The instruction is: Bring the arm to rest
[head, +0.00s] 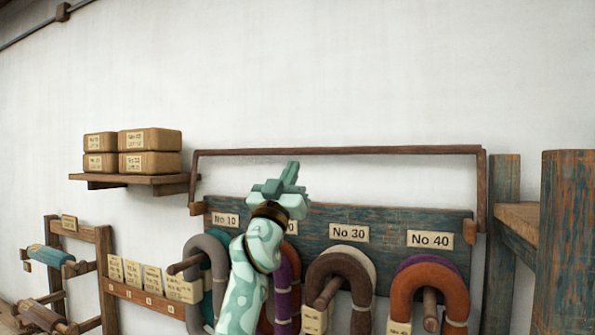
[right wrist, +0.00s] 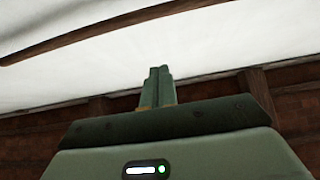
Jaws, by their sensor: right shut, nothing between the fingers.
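My right gripper (head: 291,172) is in the middle of the head view. It is raised in front of the blue-green yarn board (head: 390,222) and points up. Its arm covers part of the board and most of one number label. In the right wrist view the two green fingers (right wrist: 157,88) stand side by side, closed together with nothing between them. Behind them are a white surface and a brown beam. My left gripper shows in neither view.
Grey (head: 196,262), brown (head: 341,268) and orange (head: 430,276) yarn hanks hang on pegs below the labels. A wooden bar frame (head: 340,151) surrounds the board's top. Wrapped packs (head: 150,139) sit on a shelf (head: 130,181) at left. Wooden posts (head: 565,240) stand at right. The upper wall is clear.

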